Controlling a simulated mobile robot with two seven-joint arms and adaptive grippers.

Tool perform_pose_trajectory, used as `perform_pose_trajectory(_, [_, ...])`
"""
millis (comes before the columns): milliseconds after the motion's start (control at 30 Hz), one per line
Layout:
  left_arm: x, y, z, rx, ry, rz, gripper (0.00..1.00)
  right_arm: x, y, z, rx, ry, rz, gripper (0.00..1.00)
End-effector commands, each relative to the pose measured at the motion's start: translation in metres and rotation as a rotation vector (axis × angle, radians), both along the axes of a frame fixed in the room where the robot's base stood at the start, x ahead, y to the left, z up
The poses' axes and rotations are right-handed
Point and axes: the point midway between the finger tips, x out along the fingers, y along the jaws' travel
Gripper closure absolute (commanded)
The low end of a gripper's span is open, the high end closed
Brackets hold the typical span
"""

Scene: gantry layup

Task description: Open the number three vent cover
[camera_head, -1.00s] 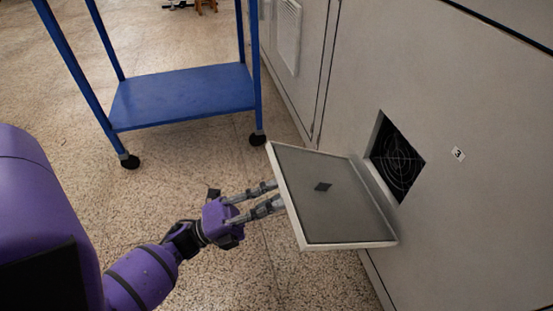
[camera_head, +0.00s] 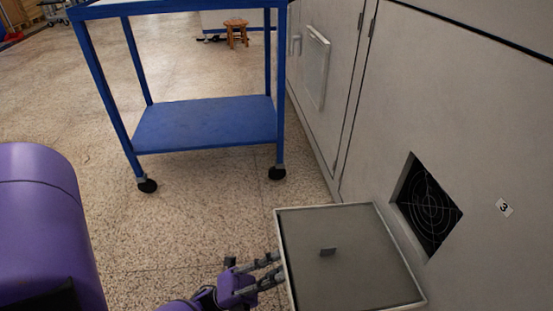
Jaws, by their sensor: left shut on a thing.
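The number three vent cover (camera_head: 345,275) is a grey panel with a pale frame, swung out from the cabinet wall and lying nearly flat. A small dark tab sits at its middle. The vent opening (camera_head: 430,207) behind it is uncovered and shows a dark fan grille. The label "3" (camera_head: 505,208) is on the wall to the right of the opening. My left gripper (camera_head: 272,270) is at the cover's left edge, its fingers shut on that edge. My right gripper is not in view.
A blue cart (camera_head: 205,124) on castors stands on the speckled floor at the back left. Another vent cover (camera_head: 313,66) is shut on the wall farther away. A wooden stool (camera_head: 236,31) stands in the far background. The floor between my left arm and the cart is clear.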

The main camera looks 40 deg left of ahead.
Motion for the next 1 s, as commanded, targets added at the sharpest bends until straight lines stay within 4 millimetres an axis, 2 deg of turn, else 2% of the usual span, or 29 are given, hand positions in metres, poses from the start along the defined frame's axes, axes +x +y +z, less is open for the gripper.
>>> perform_pose_trajectory(33, [0.0151, -0.0140, 0.0001, 0.002, -0.003, -0.010, 1.00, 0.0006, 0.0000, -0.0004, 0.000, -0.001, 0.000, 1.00])
perform_pose_trajectory(567, [0.0153, -0.0151, -0.0011, -0.007, -0.020, -0.011, 1.00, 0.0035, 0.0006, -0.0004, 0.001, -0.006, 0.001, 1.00])
perform_pose_trajectory(600, [0.0153, -0.0151, -0.0011, -0.007, -0.020, -0.011, 0.92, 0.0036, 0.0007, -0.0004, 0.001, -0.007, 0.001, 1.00])
perform_pose_trajectory(700, [0.0151, -0.0148, -0.0013, -0.006, -0.019, -0.011, 0.79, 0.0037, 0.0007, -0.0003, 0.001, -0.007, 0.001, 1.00])
perform_pose_trajectory(833, [0.0152, -0.0144, -0.0017, -0.007, -0.018, -0.012, 0.74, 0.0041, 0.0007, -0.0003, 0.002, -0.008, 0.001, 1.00])
perform_pose_trajectory(1000, [0.0151, -0.0139, -0.0021, -0.006, -0.015, -0.012, 0.73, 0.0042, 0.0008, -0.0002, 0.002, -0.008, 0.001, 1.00])
